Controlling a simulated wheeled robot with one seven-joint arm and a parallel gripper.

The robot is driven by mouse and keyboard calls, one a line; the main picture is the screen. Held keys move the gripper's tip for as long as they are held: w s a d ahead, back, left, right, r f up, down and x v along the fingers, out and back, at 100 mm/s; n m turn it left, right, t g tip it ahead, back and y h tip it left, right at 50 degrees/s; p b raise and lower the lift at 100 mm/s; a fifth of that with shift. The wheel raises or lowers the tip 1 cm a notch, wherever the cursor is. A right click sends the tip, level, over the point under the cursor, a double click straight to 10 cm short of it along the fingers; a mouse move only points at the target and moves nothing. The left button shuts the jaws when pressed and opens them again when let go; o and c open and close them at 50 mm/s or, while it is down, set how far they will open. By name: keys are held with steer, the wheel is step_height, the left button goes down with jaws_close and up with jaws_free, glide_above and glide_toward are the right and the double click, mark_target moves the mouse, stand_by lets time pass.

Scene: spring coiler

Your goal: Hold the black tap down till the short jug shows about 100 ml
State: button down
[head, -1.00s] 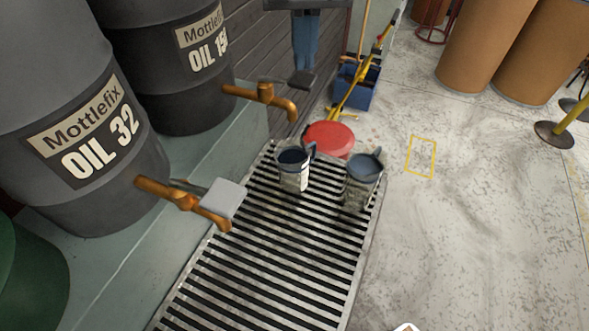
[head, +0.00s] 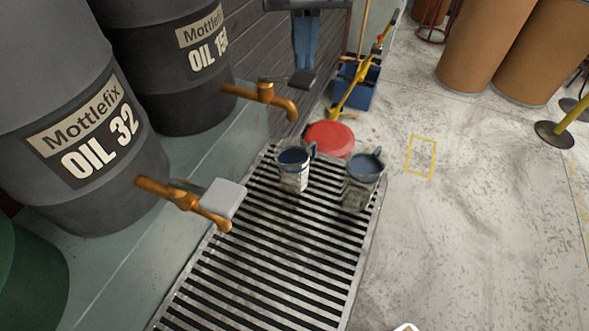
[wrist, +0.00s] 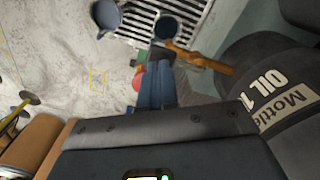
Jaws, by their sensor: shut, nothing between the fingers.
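The far tap (head: 262,93) is brass-coloured with a thin dark lever on top and sticks out from the OIL 15-something drum (head: 185,75). Its spout is near the left jug (head: 293,172), which stands on the grating, has a pale scale strip and looks the shorter. The right jug (head: 360,185) stands beside it and looks taller. I cannot read a level in either. My gripper (head: 301,78) is shut and empty, pointing down, to the right of the far tap and apart from it in the picture. In the wrist view, its blue fingers (wrist: 155,85) lie together beside the tap (wrist: 203,60).
The near tap (head: 185,203) on the OIL 32 drum (head: 95,130) has a pale grey paddle. A red disc (head: 329,138) lies behind the jugs, and a blue mop bucket (head: 355,88) stands beyond. The grating's front (head: 260,280) is clear. A yellow floor outline (head: 421,157) is empty.

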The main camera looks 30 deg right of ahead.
steer(key=shift+f+b, duration=0.35)
steer(key=shift+f, duration=0.95)
stand_by(2.9)
step_height(320, 180, up, 7)
steer(key=p, duration=0.7)
steer(key=shift+r, duration=0.1)
stand_by(0.3)
